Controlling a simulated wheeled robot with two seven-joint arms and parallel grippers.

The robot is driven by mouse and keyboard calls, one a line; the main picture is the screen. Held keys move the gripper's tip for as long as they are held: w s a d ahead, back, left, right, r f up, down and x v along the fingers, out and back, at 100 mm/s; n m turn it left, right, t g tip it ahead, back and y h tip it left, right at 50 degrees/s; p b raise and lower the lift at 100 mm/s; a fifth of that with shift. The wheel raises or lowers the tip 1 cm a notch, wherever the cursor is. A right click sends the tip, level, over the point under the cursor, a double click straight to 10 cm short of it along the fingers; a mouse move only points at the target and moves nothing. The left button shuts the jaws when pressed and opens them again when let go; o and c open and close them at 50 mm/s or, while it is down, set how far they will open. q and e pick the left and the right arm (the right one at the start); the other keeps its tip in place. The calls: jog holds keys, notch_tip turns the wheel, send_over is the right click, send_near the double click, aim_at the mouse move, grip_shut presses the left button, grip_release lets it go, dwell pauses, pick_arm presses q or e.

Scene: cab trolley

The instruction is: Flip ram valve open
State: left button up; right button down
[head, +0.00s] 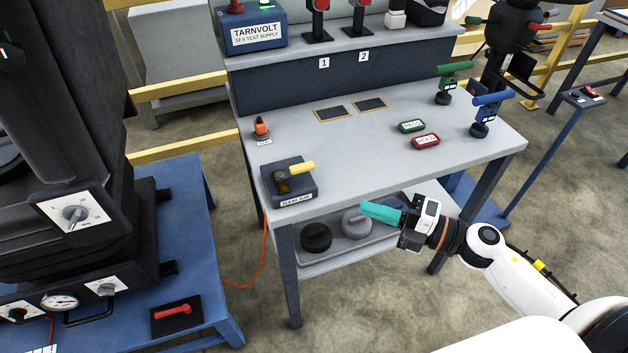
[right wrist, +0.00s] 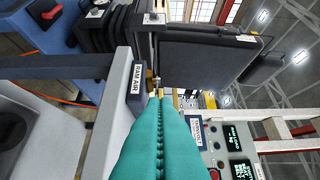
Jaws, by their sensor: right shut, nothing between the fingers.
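The ram valve is a dark box (head: 290,185) labelled RAM AIR at the front left corner of the grey bench top. Its yellow lever (head: 300,167) points right, on a brass body. In the right wrist view the RAM AIR label (right wrist: 138,80) shows ahead and left of the fingertips; the lever is mostly hidden behind the fingers. My right gripper (head: 364,208), with teal fingers, is shut and empty. It is in front of the bench's front edge, to the right of the valve and apart from it. My left gripper is not in view.
The grey bench (head: 380,165) carries an orange knob (head: 261,128), green and red labelled blocks (head: 425,141), and green and blue handles (head: 487,110) at right. A lower shelf (head: 340,250) holds round items. A blue stand (head: 190,240) with dark machinery is at left.

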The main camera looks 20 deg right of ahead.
jog(key=p, duration=0.2)
send_near(300, 173)
jog(key=a, duration=0.4)
jog(key=w, duration=0.3)
jog(key=shift+a, duration=0.15)
jog(key=shift+w, duration=0.45)
